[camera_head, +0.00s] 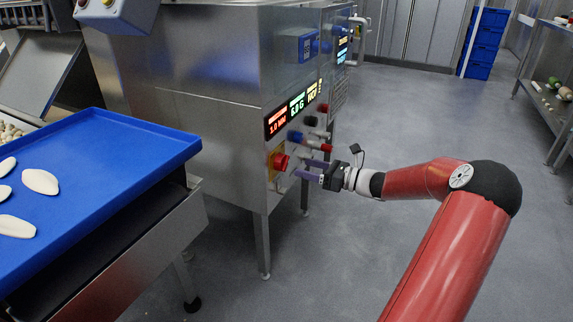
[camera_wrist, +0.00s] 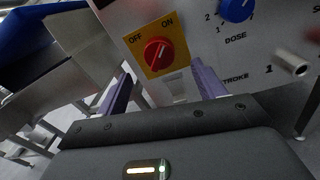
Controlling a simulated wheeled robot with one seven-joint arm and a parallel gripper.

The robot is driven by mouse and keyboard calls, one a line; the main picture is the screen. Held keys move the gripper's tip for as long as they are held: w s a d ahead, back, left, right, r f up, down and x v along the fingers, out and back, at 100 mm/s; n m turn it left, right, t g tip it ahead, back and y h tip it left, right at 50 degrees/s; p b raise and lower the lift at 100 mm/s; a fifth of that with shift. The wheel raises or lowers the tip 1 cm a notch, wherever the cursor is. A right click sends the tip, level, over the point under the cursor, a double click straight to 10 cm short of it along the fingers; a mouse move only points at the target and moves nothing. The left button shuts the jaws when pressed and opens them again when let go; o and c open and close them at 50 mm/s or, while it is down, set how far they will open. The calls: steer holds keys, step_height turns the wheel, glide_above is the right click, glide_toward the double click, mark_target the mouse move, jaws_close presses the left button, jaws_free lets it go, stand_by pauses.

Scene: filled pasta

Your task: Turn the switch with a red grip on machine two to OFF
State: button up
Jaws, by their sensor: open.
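The switch with a red grip (camera_wrist: 157,53) sits on a yellow plate (camera_wrist: 180,58) marked OFF at left and ON at right. A mark on the grip seems to lean toward ON. In the head view the red switch (camera_head: 280,162) is low on the end face of the steel machine (camera_head: 215,110). My gripper (camera_head: 305,169) is just right of the switch, its two purple fingers pointing at the panel. In the wrist view my gripper (camera_wrist: 160,82) is open, the fingers apart with the switch beyond and between them, not gripped. No machine number is readable.
A blue DOSE knob (camera_wrist: 237,8) and a metal peg (camera_wrist: 291,63) are on the same panel, right of the switch. Lit displays (camera_head: 291,111) are above. A blue tray (camera_head: 110,165) with pale pieces stands at left. The floor at right is open.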

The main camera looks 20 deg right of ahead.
mark_target(283, 163)
steer(key=x, duration=0.6)
steer(key=shift+a, duration=0.15)
steer(key=shift+c, duration=0.3)
steer(key=c, duration=0.9)
